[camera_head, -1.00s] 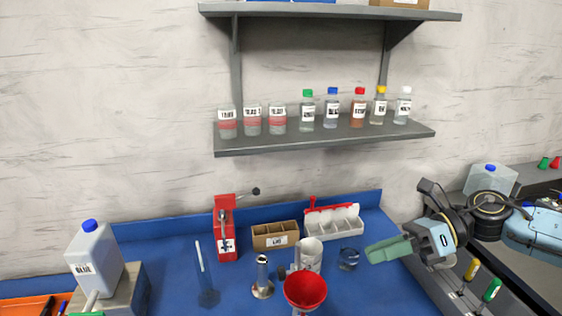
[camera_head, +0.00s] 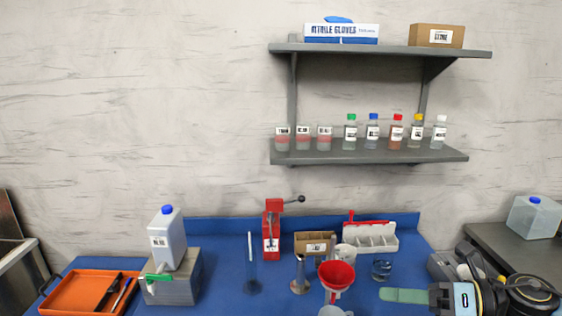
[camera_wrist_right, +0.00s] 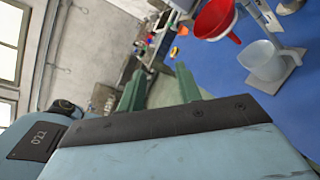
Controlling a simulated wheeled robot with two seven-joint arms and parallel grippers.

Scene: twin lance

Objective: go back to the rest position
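My right gripper (camera_head: 384,294) shows at the lower right of the head view, its green fingers pointing left over the right end of the blue bench mat. In the right wrist view, its two green fingers (camera_wrist_right: 160,70) stand apart with nothing between them. My left gripper is not in view.
A labelled jug (camera_head: 167,241) and orange tray (camera_head: 85,292) are left. A shelf (camera_head: 370,156) holds bottles. A pitcher (camera_wrist_right: 265,60) is near the right gripper.

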